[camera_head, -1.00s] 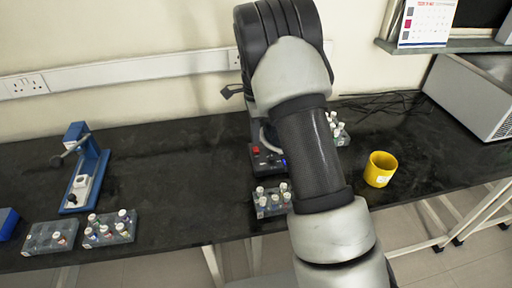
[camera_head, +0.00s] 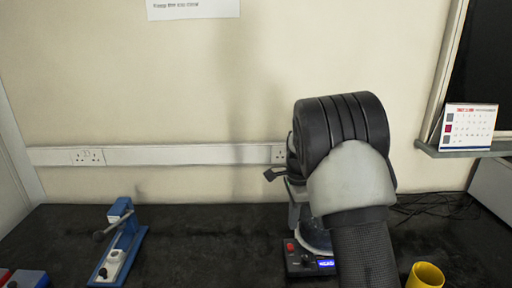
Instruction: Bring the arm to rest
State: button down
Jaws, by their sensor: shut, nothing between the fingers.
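My arm (camera_head: 352,185) rises from the bottom edge, right of the middle, with a pale rounded link and a thick black ribbed joint at its top. The arm stands in front of the dark bench and the wall. My gripper does not show; the arm's own links may hide it.
A lab device with a red knob and lit blue display (camera_head: 303,258) stands behind my arm, partly hidden. A blue stand (camera_head: 122,245) is at the left and a yellow cup (camera_head: 426,276) at the lower right. A calendar (camera_head: 467,128) sits on a shelf (camera_head: 465,152).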

jog(key=s+r+n+t+p, duration=0.1)
jog(key=s+r+n+p, duration=0.15)
jog(key=s+r, duration=0.4)
jog(key=s+r+n+t+p, duration=0.1)
jog(key=s+r+n, duration=0.2)
jog(key=r, duration=0.6)
jog(key=s+r+n+p, duration=0.25)
jog(key=s+r, duration=0.25)
jog(key=r, duration=0.3)
jog(key=s+r+n+t+p, duration=0.1)
jog(key=s+r+n+p, duration=0.1)
jog(key=s, duration=0.6)
jog(key=s+r+n+t+p, duration=0.2)
jog(key=s+r+n, duration=0.2)
jog(key=s+n, duration=0.3)
jog(key=s, duration=0.2)
jog(key=shift+s+r, duration=0.3)
